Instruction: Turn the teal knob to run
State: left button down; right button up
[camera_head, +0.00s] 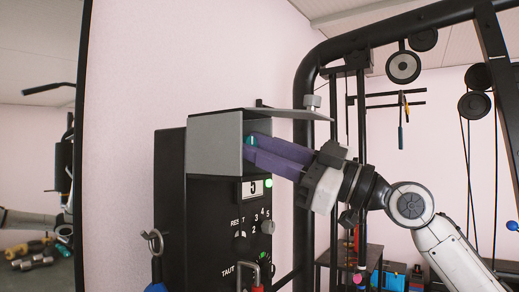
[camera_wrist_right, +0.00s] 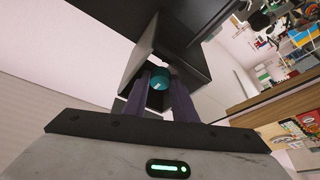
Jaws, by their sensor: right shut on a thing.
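The teal knob (camera_head: 251,141) sits inside a grey hood (camera_head: 213,142) at the top of a black control panel (camera_head: 213,218). My right gripper (camera_head: 250,148) reaches in from the right with its purple fingers under the hood and is shut on the knob. In the right wrist view the teal knob (camera_wrist_right: 159,81) shows between the two fingertips (camera_wrist_right: 159,84), with a small pale mark on its face. The fingers hide much of the knob in the head view, and I cannot read its setting. My left gripper is not in view.
Below the hood are a display reading 5 (camera_head: 252,188), a grey selector knob (camera_head: 268,227) and a red-ended lever (camera_head: 249,274). A hook (camera_head: 153,242) hangs at the panel's left. A flat flap (camera_head: 288,114) juts above my right gripper. Black gym frame bars stand close behind.

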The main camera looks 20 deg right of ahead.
jog(key=o, duration=0.8)
jog(key=shift+c, duration=0.2)
jog(key=b+v, duration=0.4)
jog(key=v, duration=0.6)
jog(key=shift+b, duration=0.35)
jog(key=shift+s+d, duration=0.1)
jog(key=shift+d, duration=0.05)
